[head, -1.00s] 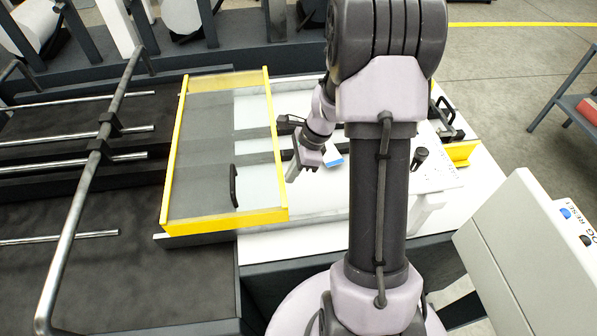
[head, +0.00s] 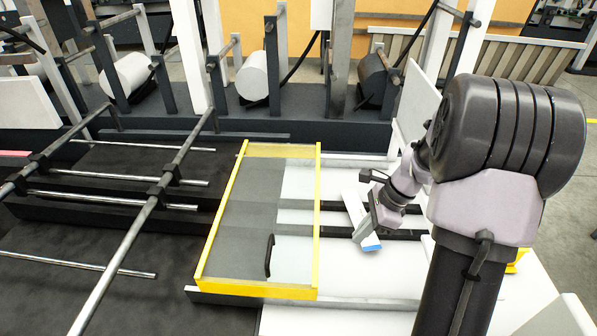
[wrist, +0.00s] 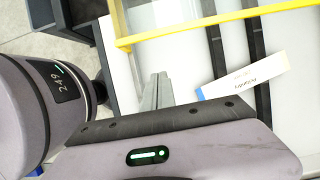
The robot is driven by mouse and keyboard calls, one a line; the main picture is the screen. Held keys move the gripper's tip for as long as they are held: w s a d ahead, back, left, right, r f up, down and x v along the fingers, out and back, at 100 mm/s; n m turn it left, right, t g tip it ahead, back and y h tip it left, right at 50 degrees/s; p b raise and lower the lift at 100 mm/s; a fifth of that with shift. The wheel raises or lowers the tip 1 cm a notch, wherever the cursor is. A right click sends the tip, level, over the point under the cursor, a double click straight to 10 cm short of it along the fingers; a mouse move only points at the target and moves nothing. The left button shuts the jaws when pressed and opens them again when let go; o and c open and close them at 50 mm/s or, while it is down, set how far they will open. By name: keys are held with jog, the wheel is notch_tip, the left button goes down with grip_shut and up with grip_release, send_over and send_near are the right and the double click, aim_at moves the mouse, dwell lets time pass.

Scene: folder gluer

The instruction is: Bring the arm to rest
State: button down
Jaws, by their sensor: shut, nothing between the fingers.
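My gripper (head: 362,230) is at the lower end of my arm, to the right of the yellow-framed guard in the head view. In the wrist view its fingers (wrist: 158,92) are together with nothing between them. A white carton with a blue end (head: 371,243) lies on the white bed beside my gripper, partly hidden by it. In the wrist view the carton (wrist: 243,82) lies to the right of the fingers, apart from them in the picture.
The guard (head: 318,200) is a clear panel in a yellow frame with a black handle (head: 269,256). Metal rods (head: 110,205) cross the dark belts on the left. Dark posts and white rollers (head: 251,77) stand behind. White bed (head: 345,320) shows in front.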

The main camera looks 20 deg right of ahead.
jog(key=s+a+r+n+t+h+b, duration=0.1)
jog(key=s+a+r+n+b, duration=0.2)
jog(key=a+r+n, duration=0.45)
jog(key=s+a+r+n+t+h+b, duration=0.1)
jog(key=s+a+r+n+b, duration=0.2)
jog(key=a, duration=0.7)
jog(key=s+a+f+n+t+b, duration=0.1)
jog(key=s+a+n+b, duration=0.1)
jog(key=s+a+n, duration=0.3)
jog(key=s+n, duration=0.3)
jog(key=s, duration=0.1)
jog(key=shift+a+t, duration=0.4)
